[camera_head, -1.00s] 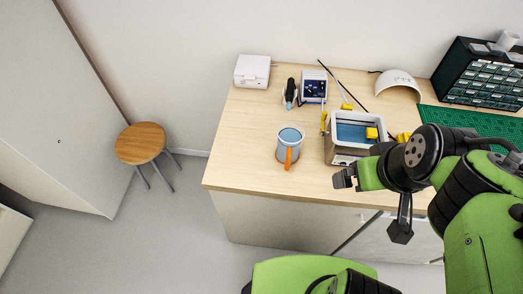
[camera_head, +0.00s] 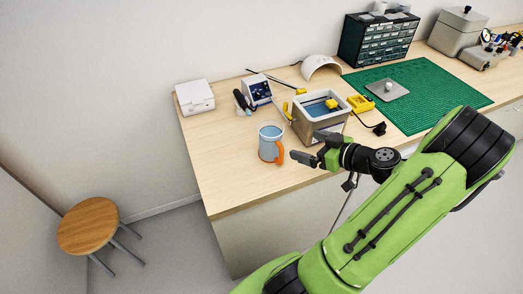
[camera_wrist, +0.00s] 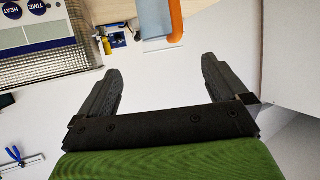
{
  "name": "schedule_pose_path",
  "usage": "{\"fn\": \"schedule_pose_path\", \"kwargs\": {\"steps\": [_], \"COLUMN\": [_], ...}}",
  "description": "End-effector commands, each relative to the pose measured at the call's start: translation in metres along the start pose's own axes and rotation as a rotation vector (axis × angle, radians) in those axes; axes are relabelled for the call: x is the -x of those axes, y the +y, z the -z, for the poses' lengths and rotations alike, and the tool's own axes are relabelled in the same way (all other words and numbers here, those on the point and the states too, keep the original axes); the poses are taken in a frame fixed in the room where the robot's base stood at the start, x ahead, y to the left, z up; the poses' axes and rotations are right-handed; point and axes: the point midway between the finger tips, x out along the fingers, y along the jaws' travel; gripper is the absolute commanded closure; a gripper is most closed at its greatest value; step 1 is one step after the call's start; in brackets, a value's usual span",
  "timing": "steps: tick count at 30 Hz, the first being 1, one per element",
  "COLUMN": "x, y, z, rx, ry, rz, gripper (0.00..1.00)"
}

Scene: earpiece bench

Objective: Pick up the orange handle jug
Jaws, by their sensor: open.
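The jug (camera_head: 268,143) is light blue-grey with an orange handle (camera_head: 279,153). It stands upright near the front edge of the bench in the head view, its handle turned to the right and front. My gripper (camera_head: 304,160) is just right of the jug, pointing left, and is apart from it. In the wrist view the open fingers (camera_wrist: 161,84) hold nothing. The orange handle (camera_wrist: 176,20) and part of the pale jug body (camera_wrist: 152,18) show at the top, beyond the fingertips; the rest of the jug is cut off.
A grey tank (camera_head: 318,122) with yellow clips stands close behind my gripper. A blue-fronted device (camera_head: 257,92), a white box (camera_head: 194,97) and a green mat (camera_head: 430,88) lie farther back. Bare bench (camera_head: 220,165) is free left of the jug. A stool (camera_head: 88,224) stands on the floor.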

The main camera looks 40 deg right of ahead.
Motion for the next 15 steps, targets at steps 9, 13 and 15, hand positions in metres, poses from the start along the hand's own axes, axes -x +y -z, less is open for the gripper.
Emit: {"fn": "schedule_pose_path", "kwargs": {"steps": [9,13,15], "x": [-0.073,-0.087,-0.101], "y": [-0.002,-0.002,-0.003], "z": [0.0,-0.001,-0.001], "rx": [-0.002,-0.003,-0.003], "ry": [-0.002,-0.002,-0.003], "rz": [0.005,0.006,0.007], "gripper": [0.0,0.0,0.0]}}
